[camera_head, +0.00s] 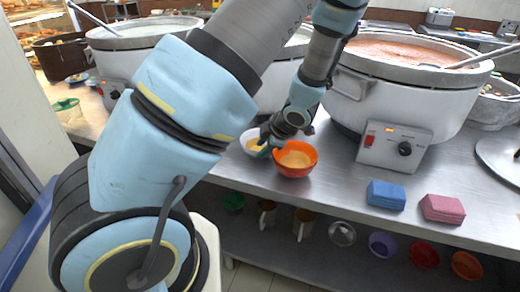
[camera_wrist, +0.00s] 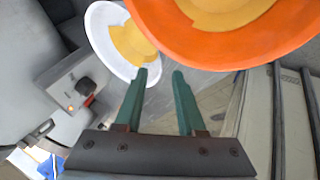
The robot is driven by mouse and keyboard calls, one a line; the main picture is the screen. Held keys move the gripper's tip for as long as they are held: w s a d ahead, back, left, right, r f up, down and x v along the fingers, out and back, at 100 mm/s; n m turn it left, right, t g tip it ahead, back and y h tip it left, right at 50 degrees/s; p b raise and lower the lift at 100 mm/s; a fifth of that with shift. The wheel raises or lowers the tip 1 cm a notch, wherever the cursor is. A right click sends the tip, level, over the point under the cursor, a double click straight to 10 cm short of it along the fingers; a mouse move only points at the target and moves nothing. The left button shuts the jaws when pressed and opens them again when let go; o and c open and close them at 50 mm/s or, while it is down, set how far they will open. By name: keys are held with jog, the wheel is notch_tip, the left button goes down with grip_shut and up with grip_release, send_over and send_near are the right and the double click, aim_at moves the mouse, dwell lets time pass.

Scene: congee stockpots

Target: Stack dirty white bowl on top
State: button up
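The white bowl (camera_head: 251,146) has yellow-orange residue inside and sits on the metal counter, left of the orange bowl (camera_head: 294,161). The orange bowl also holds yellowish residue. In the wrist view the white bowl (camera_wrist: 101,28) is at upper left and the orange bowl (camera_wrist: 180,52) fills the upper right, looking nearer. My gripper (camera_wrist: 161,74) is open and empty, its two green fingers apart. Its fingertips are close to the white bowl's rim; I cannot tell whether they touch it. In the head view my arm partly hides the white bowl.
Big stockpots (camera_head: 400,95) stand along the back of the counter (camera_head: 335,178). A blue sponge (camera_head: 386,194) and a pink sponge (camera_head: 442,208) lie at its front right. Mugs and several coloured bowls sit on the lower shelf (camera_head: 325,262). Counter space right of the orange bowl is clear.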

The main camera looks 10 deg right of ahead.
jog(key=shift+w+a+f, duration=0.15)
jog(key=shift+w+f, duration=0.15)
jog(key=shift+f, duration=0.15)
jog(key=shift+c, duration=0.4)
grip_shut()
dwell(0.8)
